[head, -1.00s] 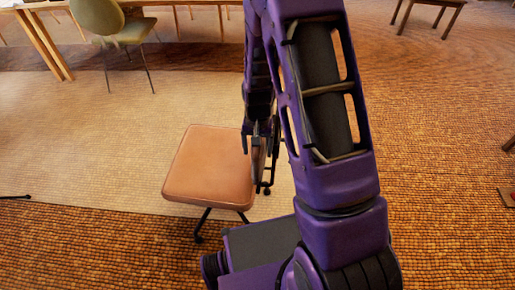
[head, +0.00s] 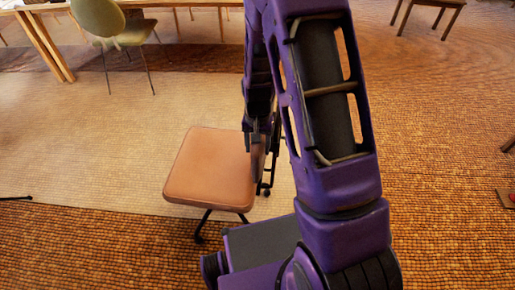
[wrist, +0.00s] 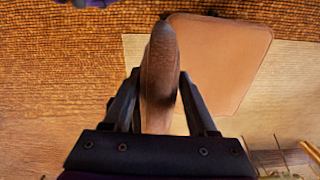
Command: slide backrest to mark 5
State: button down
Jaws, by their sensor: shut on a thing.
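An office chair with a tan seat (head: 210,169) stands on the floor in the head view, its dark legs below it. Its seat also shows at the upper right in the wrist view (wrist: 222,58). The brown backrest (wrist: 159,75) is seen nearly edge-on in the wrist view, upright between the two dark fingers. My gripper (wrist: 159,98) is shut on the backrest. In the head view my gripper (head: 252,140) is at the right edge of the seat, and my arm hides most of the backrest. No height marks can be made out.
A green chair (head: 103,22) and a wooden table (head: 45,45) stand at the back left. A wooden stool (head: 430,8) stands at the back right. A pale rug (head: 90,150) lies under the tan chair. The floor right of my arm is mostly clear.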

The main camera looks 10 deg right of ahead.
notch_tip(320, 180, up, 6)
jog(key=shift+w+f+p, duration=0.1)
jog(key=shift+p, duration=1.05)
jog(key=shift+w, duration=0.1)
jog(key=c, duration=0.6)
grip_release()
jog(key=shift+o, duration=2)
notch_tip(320, 180, up, 17)
jog(key=p, duration=0.1)
jog(key=shift+r, duration=0.2)
